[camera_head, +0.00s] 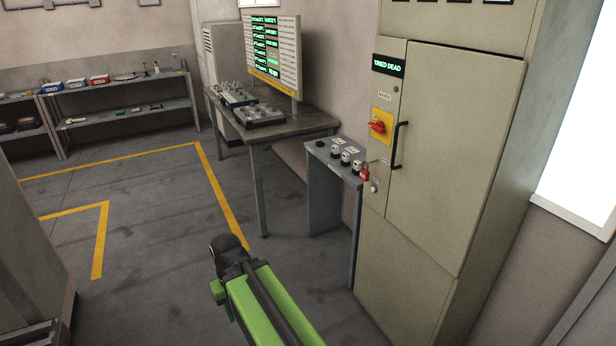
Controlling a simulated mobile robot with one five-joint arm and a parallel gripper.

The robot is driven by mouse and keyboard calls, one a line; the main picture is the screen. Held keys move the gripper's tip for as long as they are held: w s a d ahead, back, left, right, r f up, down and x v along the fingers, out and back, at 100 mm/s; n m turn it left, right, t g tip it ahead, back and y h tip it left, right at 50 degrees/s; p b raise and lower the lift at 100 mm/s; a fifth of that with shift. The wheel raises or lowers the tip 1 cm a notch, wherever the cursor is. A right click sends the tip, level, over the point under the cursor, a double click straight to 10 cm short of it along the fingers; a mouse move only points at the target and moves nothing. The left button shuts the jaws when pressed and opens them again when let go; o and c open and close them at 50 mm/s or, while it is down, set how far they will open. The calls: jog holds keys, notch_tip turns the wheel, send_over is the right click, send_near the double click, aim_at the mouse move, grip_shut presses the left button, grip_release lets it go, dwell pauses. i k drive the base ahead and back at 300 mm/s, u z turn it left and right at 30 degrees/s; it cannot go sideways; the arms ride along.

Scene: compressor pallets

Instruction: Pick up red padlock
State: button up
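A small red padlock (364,173) is at the right end of a narrow grey stand (328,187), close to the left edge of the tall beige cabinet. It is small in the picture, and I cannot tell whether it hangs or rests there. My green arm reaches up from the bottom middle and ends in a dark rounded part, to the left of the stand and well apart from the padlock. No gripper fingers show.
The beige cabinet (455,160) has a red rotary switch (377,126) and a black handle (398,145). Several pale knob-like items stand on the grey stand. A workbench (310,127) is behind it. Open floor (160,230) with yellow lines lies left.

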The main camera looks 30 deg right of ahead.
aim_at(364, 173)
jog(key=u, duration=2.3)
jog(key=k, duration=1.55)
jog(key=z, duration=1.4)
jog(key=i, duration=1.7)
jog(key=z, duration=0.05)
